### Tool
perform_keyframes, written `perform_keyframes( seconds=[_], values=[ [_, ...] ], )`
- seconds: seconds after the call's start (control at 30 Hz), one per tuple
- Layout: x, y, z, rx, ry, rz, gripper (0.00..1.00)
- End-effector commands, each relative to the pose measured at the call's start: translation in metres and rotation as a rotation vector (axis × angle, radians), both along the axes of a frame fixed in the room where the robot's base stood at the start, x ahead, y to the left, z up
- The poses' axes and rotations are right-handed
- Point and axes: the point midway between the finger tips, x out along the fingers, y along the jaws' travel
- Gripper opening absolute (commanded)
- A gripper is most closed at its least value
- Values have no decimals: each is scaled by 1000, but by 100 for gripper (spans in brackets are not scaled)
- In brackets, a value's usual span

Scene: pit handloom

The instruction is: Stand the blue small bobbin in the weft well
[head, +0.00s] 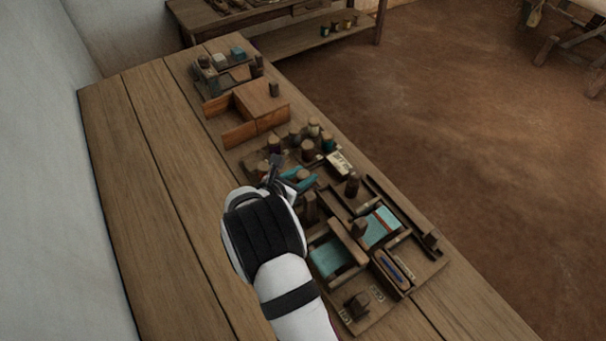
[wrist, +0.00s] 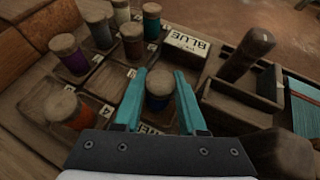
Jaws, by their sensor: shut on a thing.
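My gripper (wrist: 160,92) has its two teal fingers closed on the sides of a small bobbin with a brown wooden top and a dark blue winding, the blue bobbin (wrist: 158,102). The bobbin looks upright, over or in a cell of the compartment tray; its lower end is hidden, so I cannot tell whether it is lifted. In the head view my gripper (head: 298,179) is over the front of the bobbin tray, with the arm hiding part of it. A card reading BLUE (wrist: 187,42) lies just beyond the fingers. I cannot clearly make out which opening is the weft well.
Purple (wrist: 70,62), orange (wrist: 70,116) and red (wrist: 133,46) bobbins stand in nearby cells, with several more behind. A dark upright handle (wrist: 245,55) rises on the right. The loom frame (head: 395,262) with teal cloth is at right. The left tabletop (head: 140,170) is clear.

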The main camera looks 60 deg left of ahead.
Motion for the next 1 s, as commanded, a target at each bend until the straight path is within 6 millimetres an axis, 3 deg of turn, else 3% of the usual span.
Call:
perform_keyframes(
  seconds=[0.13, 0.17, 0.33, 0.67, 1.0],
  values=[
    [0, 0, -3, 0, 0, 0, 0],
    [0, 0, -3, 0, 0, 0, 42],
    [0, 0, -3, 0, 0, 0, 70],
    [-4, -1, 3, 0, 0, 1, 70],
    [-76, -30, 46, 1, 0, 4, 70]
  ],
)
